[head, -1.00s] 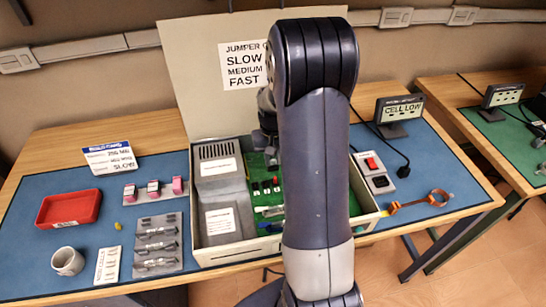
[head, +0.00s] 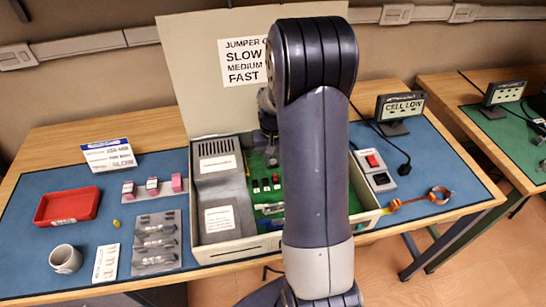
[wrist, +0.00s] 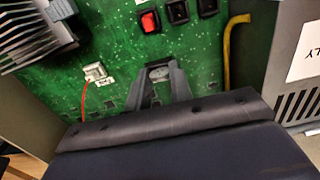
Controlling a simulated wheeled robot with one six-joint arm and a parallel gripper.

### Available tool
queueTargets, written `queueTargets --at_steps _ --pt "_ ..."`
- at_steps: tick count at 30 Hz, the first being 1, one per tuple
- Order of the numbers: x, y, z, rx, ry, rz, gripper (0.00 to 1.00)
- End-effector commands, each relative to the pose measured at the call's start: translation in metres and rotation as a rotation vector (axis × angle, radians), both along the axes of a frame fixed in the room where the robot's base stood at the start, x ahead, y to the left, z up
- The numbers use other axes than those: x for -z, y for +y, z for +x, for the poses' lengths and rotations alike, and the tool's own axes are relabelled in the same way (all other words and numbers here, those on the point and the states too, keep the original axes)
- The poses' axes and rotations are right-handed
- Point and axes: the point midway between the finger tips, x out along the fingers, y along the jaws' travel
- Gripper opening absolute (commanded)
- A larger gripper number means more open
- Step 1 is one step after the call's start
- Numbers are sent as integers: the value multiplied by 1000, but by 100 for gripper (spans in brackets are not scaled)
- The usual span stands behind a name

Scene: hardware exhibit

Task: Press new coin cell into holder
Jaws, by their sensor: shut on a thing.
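My gripper (wrist: 160,88) is over the green circuit board in the wrist view, its two fingers shut on a small round silver coin cell (wrist: 159,73). The cell shows between the fingertips, close over the board. I cannot tell whether it touches the board, and the holder is not clear, being hidden by the cell and fingers. In the head view my arm hides much of the open case (head: 232,248), and my gripper shows only in part beside the arm. The green board (head: 257,165) lies inside the case.
On the board are a red button (wrist: 149,21), black switches, a white connector (wrist: 95,72) with a red wire, a finned heat sink (wrist: 38,32) and a yellow cable (wrist: 231,50). A grey housing (head: 219,190) fills the case's left side. The display (head: 402,106) reads "CELL LOW".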

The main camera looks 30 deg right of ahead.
Motion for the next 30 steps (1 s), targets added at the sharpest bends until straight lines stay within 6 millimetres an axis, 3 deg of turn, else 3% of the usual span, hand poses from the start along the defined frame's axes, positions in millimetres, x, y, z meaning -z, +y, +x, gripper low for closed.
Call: queueTargets --at_steps 3,4,13,27,28,30 --pt "2 0 -1 0 4 1 8" --pt "2 0 -1 0 4 1 22" --pt "3 1 -1 0 5 4 46" --pt "4 3 -2 0 7 6 46" --pt "4 3 -2 0 7 6 36" --pt "4 3 -2 0 8 6 41"
